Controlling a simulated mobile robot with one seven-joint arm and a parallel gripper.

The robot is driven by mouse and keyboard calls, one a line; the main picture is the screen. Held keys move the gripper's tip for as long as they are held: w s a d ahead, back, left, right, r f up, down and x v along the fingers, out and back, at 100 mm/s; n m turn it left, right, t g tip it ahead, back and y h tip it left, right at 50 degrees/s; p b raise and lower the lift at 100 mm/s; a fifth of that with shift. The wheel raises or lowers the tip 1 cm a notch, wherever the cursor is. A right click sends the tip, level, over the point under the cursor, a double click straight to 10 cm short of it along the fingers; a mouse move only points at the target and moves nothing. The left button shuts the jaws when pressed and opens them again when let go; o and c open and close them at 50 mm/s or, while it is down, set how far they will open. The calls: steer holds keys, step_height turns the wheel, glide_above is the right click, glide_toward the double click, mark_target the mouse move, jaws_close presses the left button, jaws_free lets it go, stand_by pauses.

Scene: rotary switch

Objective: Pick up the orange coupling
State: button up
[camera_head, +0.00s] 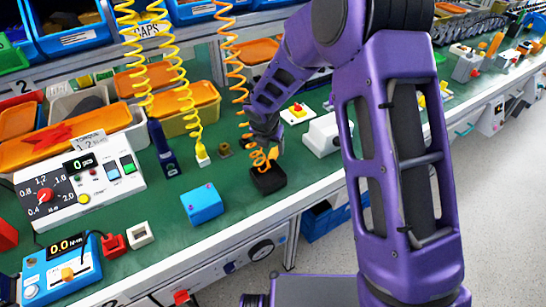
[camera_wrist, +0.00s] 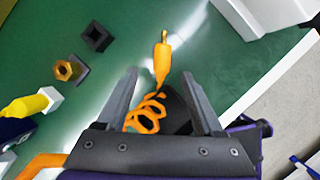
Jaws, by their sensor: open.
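The orange coupling (camera_wrist: 161,62) is a slim tapered piece with a thin metal-coloured tip, on the end of an orange coiled hose (camera_wrist: 146,114). In the wrist view it lies between and just beyond the fingertips of my gripper (camera_wrist: 159,76), which is open, with a finger on either side. I see no finger closed on it. In the head view my gripper (camera_head: 264,138) is low over the bench, and the coupling (camera_head: 273,154) shows just below it, above a black block (camera_head: 268,180). My fingers partly hide the coil and that block.
A blue box (camera_head: 202,204) stands left of the black block, near the bench's front edge. A white block (camera_head: 322,134) stands to the right. A yellow coiled hose (camera_head: 185,105) hangs at left.

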mark_target(273, 153)
steer(key=shift+d+b+x, duration=0.2)
steer(key=shift+b+x, duration=0.25)
steer(key=shift+x, duration=2.2)
steer(key=shift+w, duration=0.1)
jaws_close()
